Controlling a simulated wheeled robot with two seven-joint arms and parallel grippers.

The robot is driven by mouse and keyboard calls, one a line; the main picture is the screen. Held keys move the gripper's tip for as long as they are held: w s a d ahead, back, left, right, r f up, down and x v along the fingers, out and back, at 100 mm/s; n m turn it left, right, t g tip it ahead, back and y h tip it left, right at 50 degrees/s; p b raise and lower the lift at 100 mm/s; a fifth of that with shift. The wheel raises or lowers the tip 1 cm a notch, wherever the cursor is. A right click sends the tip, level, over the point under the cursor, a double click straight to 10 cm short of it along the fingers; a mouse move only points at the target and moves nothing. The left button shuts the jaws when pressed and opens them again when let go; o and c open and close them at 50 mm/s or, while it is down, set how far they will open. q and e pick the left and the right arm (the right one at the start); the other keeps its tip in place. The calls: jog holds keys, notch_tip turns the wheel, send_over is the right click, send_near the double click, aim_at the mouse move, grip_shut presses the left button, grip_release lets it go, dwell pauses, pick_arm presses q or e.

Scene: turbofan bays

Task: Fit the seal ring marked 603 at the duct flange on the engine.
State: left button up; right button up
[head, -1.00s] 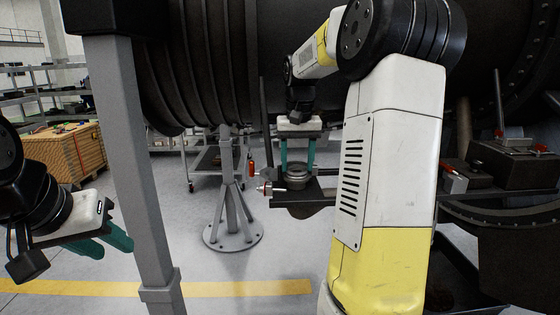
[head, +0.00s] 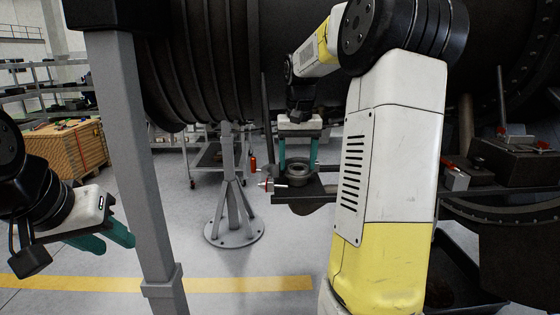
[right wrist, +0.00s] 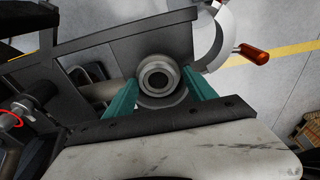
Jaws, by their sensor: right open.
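My right gripper (head: 299,160) is open above a dark stepped round fitting (head: 293,175) on a small dark bracket under the engine. In the right wrist view its teal fingertips (right wrist: 160,95) stand apart on either side of a grey ring-shaped piece (right wrist: 159,76), with gaps showing. I cannot tell whether this is the seal ring or the duct flange's own rim. No 603 mark is readable. My left gripper (head: 116,243) hangs empty at the left, its teal fingers apart.
A red-handled part (right wrist: 252,54) lies beside a curved grey band near the fitting. A grey stand (head: 233,215) and grey post (head: 145,170) are close. A dark block with red parts (head: 515,160) is at right. A wooden crate (head: 65,155) stands at back left.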

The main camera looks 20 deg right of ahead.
jog(key=shift+s+d, duration=0.1)
jog(key=shift+d, duration=0.25)
jog(key=shift+r, duration=0.4)
notch_tip(320, 180, up, 7)
jog(key=shift+s+a, duration=0.4)
